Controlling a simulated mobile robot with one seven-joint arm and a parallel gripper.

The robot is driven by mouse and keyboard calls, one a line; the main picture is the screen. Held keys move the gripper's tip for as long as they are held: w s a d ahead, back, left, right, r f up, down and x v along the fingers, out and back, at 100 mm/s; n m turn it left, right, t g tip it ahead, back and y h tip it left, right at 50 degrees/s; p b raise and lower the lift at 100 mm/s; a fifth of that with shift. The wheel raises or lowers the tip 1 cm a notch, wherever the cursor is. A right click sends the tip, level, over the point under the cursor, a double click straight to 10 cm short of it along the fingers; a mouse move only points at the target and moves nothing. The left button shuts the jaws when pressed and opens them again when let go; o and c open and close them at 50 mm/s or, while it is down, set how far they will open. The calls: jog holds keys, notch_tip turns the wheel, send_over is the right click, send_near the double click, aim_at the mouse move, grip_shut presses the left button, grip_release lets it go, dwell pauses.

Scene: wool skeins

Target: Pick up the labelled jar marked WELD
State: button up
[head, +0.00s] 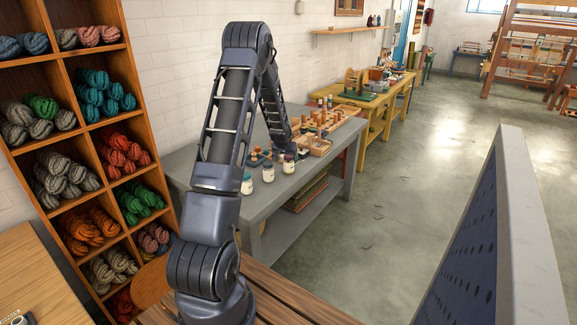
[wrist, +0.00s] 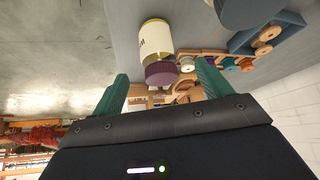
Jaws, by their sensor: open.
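Three small jars with pale labels stand in a row on the grey table: a left jar (head: 247,184), a middle jar (head: 268,173) and a right jar (head: 289,165) with a dark reddish lid. None of their labels is readable in the head view. The wrist view looks upside down and shows one jar (wrist: 156,42) with a purple lid, a cream label and yellowish glass. Only a bit of its lettering shows, too little to read. My gripper (wrist: 162,72) is open and empty, its green fingers either side of the lid in the picture; contact cannot be told.
The grey table (head: 312,172) also carries wooden trays with spools and pegs (head: 318,125) behind the jars. A shelf of wool skeins (head: 85,130) stands at the left.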

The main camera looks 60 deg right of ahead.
aim_at(288, 160)
jog(key=shift+x, duration=3.75)
jog(key=shift+s+d, duration=0.1)
